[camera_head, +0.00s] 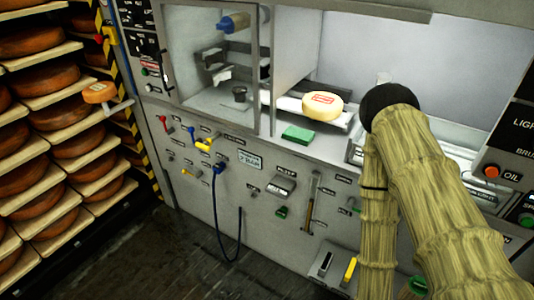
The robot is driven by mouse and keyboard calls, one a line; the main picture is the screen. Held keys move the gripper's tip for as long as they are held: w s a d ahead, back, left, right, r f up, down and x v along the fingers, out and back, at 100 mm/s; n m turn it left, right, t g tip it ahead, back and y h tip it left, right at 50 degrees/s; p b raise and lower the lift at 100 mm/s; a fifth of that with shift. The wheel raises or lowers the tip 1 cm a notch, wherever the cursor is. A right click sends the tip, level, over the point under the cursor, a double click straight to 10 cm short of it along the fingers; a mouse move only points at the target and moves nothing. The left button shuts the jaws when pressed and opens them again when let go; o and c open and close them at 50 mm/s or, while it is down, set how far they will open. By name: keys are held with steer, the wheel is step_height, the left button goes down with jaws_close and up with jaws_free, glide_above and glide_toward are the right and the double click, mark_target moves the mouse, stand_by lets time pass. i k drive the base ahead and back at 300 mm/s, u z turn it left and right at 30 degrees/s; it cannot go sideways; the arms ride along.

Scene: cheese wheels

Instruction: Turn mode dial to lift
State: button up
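I cannot single out a mode dial with a readable "lift" mark. A control panel with small black label plates, buttons and a black lever (166,72) is at the upper left of the grey machine (225,190). More small coloured levers and knobs sit on the machine's front, with labels too small to read. My arm, in a straw-coloured cover with a black joint, fills the right side and hides part of the front and counter. My gripper is not visible.
A rack of cheese wheels (78,144) stands at the left, with an orange piece (99,92) jutting out beside it. A pale cheese wheel (323,106) and green block (298,134) lie on the counter. A blue hose (218,215) hangs in front. Dark floor (150,255) is open at lower left.

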mark_target(132, 17)
steer(key=k, duration=0.4)
steer(key=u, duration=1.7)
steer(key=i, duration=2.05)
steer(key=z, duration=0.5)
